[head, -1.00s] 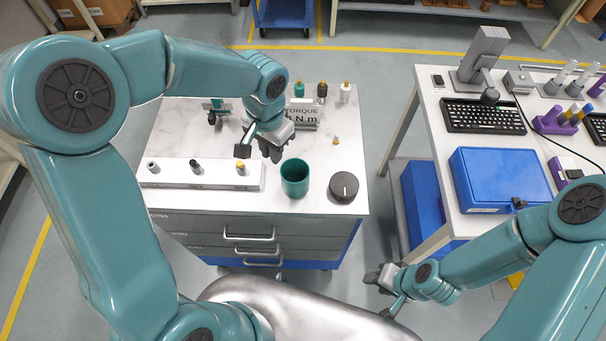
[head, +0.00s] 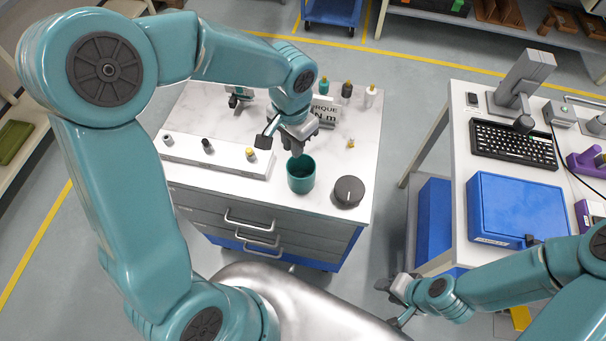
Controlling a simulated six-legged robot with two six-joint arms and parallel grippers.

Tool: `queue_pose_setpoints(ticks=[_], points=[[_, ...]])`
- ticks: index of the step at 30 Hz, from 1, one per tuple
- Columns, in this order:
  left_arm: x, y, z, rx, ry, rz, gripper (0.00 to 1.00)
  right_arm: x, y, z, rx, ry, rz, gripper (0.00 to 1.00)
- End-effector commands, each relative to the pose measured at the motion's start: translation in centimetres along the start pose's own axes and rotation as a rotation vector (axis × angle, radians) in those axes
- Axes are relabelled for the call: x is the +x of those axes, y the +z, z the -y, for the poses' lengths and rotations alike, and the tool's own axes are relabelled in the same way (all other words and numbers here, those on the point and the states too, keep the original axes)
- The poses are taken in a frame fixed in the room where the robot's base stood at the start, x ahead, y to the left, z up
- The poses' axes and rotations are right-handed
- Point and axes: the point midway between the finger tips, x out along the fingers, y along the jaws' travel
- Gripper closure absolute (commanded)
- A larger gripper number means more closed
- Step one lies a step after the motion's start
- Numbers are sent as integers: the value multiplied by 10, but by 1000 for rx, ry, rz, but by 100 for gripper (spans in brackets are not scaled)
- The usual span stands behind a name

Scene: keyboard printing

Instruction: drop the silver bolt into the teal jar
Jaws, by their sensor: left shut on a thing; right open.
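The teal jar (head: 301,182) stands open on the white marbled top of the drawer cabinet, near its front edge. My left gripper (head: 297,151) points down just above the jar's far rim. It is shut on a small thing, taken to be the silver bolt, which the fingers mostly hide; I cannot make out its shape. My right gripper (head: 397,288) is open and empty, low in front of the cabinet and to its right, far from the jar.
A white strip (head: 225,160) with small grey, black and gold-topped pieces lies left. The right table holds a blue case (head: 515,207) and keyboard (head: 513,145).

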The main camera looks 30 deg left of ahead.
Motion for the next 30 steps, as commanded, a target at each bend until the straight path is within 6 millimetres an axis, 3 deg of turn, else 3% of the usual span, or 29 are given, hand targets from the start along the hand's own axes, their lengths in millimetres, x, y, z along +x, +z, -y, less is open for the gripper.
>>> queue_pose_setpoints(ticks=[3,9,18,19,21,22,30], points=[[22,0,1,-1,1,1,100,16,0,-6,0,0,0,57],[44,0,0,-1,1,2,100,31,-1,-11,0,0,0,57],[45,-2,-1,-2,1,0,100,31,-1,-11,0,0,0,57],[45,-2,-1,-2,1,0,80,31,-1,-11,0,0,0,57],[45,-2,-2,-2,1,0,57,31,-1,-11,0,0,0,57],[45,-2,-2,-2,1,0,54,31,-1,-11,0,0,0,57],[44,-2,-2,-2,0,0,54,31,-1,-11,0,0,0,57]])
